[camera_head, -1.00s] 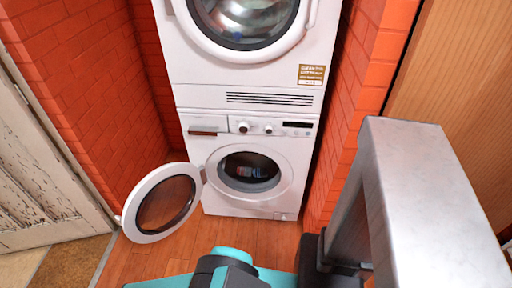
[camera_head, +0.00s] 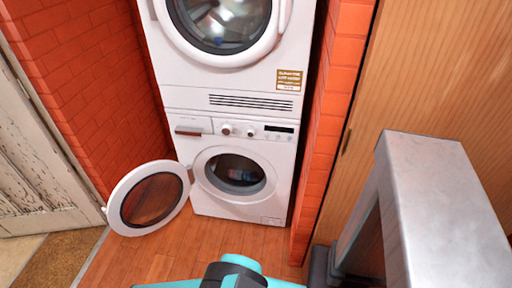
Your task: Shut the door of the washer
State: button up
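The washer (camera_head: 270,183) is the lower white machine in the alcove, with a drawer and knobs along its top. Its round door (camera_head: 118,192) is wide open, swung out to the left on a hinge at the left of the opening. The door has a white ring and a dark, brownish glass. The drum opening (camera_head: 236,173) is uncovered, and something dark lies inside. My gripper is not visible; only parts of my own body show at the bottom and right.
A second white machine (camera_head: 185,75) with a round closed door is stacked on the washer. Red brick walls (camera_head: 75,75) stand on both sides. A worn white door (camera_head: 35,165) is at left, a wooden panel (camera_head: 430,80) at right. The wooden floor (camera_head: 190,243) in front is clear.

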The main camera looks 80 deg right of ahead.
aim_at(114, 211)
jog(key=k, duration=0.5)
jog(key=z, duration=1.1)
jog(key=i, duration=0.45)
jog(key=u, duration=0.85)
jog(key=k, duration=0.15)
jog(key=z, duration=2.05)
